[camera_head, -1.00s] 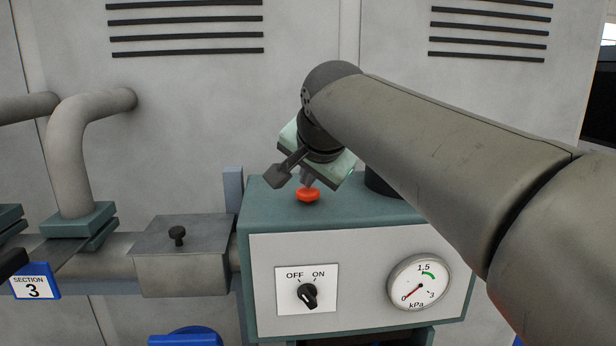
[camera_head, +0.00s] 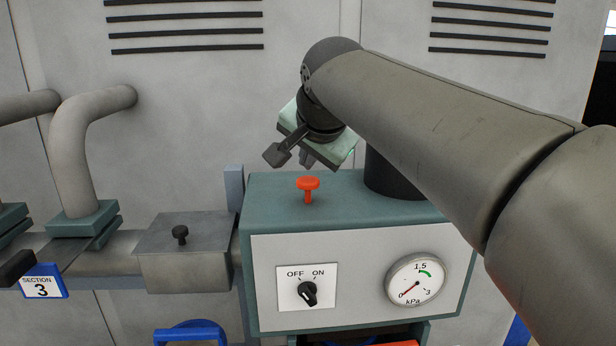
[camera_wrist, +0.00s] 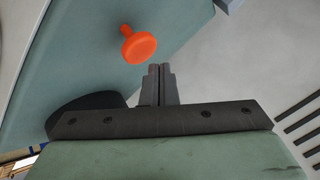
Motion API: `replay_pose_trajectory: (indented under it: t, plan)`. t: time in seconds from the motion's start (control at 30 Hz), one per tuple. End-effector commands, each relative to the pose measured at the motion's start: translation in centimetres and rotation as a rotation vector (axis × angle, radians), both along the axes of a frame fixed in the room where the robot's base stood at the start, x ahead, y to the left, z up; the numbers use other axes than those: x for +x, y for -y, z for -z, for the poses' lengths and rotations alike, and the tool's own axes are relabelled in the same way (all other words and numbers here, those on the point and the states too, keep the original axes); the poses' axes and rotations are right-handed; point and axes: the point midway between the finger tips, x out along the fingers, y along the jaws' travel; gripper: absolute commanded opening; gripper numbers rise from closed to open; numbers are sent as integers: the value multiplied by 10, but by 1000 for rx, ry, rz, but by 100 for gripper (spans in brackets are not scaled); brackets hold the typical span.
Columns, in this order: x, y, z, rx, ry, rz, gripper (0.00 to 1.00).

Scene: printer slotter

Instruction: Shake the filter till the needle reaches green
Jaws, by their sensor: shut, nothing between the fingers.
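The filter box (camera_head: 345,216) is a teal housing with a light front panel. A red mushroom-shaped knob (camera_head: 308,184) stands up on a stem from its top; it also shows in the wrist view (camera_wrist: 138,46). The round gauge (camera_head: 416,280) has a green arc near 1.5, and its red needle points low left, near 0, outside the green. The switch (camera_head: 307,293) sits between OFF and ON labels; its exact setting is hard to tell. My gripper (camera_head: 305,160) is shut and empty, just above and behind the knob, apart from it. Its fingers (camera_wrist: 158,72) are together in the wrist view.
A grey box with a black knob (camera_head: 180,234) sits on the pipe to the left, near a "Section 3" sign (camera_head: 42,282). A dark cylinder (camera_head: 388,176) stands on the housing behind my arm. A blue handle (camera_head: 190,332) is low left. The vented wall (camera_head: 220,110) is close behind.

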Motion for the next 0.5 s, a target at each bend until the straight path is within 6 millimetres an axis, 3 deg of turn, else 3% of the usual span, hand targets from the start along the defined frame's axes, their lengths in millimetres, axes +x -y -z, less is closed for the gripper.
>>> replay_pose_trajectory:
  t: [0.5]
  plan:
    - [0, 0, -49, 0, 0, 0, 0]
